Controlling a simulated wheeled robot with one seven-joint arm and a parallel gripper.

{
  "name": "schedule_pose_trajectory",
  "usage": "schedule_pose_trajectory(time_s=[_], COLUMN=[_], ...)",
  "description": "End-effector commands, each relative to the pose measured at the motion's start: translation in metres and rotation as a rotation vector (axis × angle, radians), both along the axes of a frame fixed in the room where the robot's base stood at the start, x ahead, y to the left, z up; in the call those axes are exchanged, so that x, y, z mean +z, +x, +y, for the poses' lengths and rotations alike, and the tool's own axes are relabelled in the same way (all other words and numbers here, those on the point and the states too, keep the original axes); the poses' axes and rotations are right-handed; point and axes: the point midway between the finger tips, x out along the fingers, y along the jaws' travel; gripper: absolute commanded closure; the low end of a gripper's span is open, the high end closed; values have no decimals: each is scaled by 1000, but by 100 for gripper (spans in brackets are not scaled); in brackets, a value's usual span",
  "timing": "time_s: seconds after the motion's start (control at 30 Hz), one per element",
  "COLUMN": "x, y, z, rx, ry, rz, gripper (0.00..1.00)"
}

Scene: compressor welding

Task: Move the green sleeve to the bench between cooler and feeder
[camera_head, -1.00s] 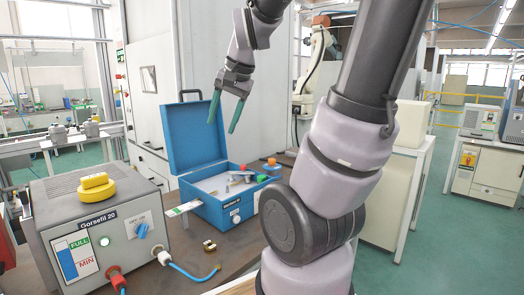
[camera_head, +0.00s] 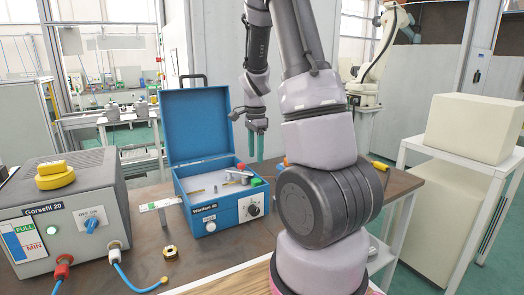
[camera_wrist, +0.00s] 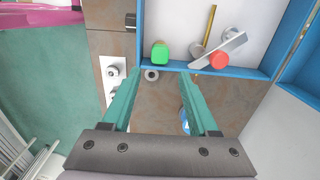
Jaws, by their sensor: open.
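A small green piece (camera_head: 256,182), the only loose green part I see, sits at the front right corner of the open blue feeder (camera_head: 216,219). In the wrist view the green piece (camera_wrist: 160,53) lies just inside the blue rim; I cannot tell whether it is hollow. My gripper (camera_head: 256,158) hangs over the feeder's right side. It is open and empty, its teal fingers (camera_wrist: 157,98) apart and the green piece ahead of them.
The feeder's raised lid (camera_head: 198,125) stands behind its tray. A red knob (camera_wrist: 219,61) and a metal lever are near the green piece. A grey ring (camera_wrist: 151,75) lies outside the rim.

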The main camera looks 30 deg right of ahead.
Motion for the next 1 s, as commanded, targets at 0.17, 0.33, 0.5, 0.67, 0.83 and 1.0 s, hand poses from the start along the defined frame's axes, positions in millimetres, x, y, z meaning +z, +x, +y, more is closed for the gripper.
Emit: schedule_pose_trajectory(time_s=[0.17, 0.33, 0.5, 0.67, 0.83, 1.0], x=[-14, -42, -73, -95, -108, -110], y=[0, 0, 0, 0, 0, 0], z=[-1, -1, -1, -1, -1, 0], rx=[-8, -7, -7, -6, -6, -6], ry=[-1, -1, -1, -1, -1, -1], rz=[7, 8, 8, 6, 4, 3], gripper=[40, 40, 40, 40, 40, 40])
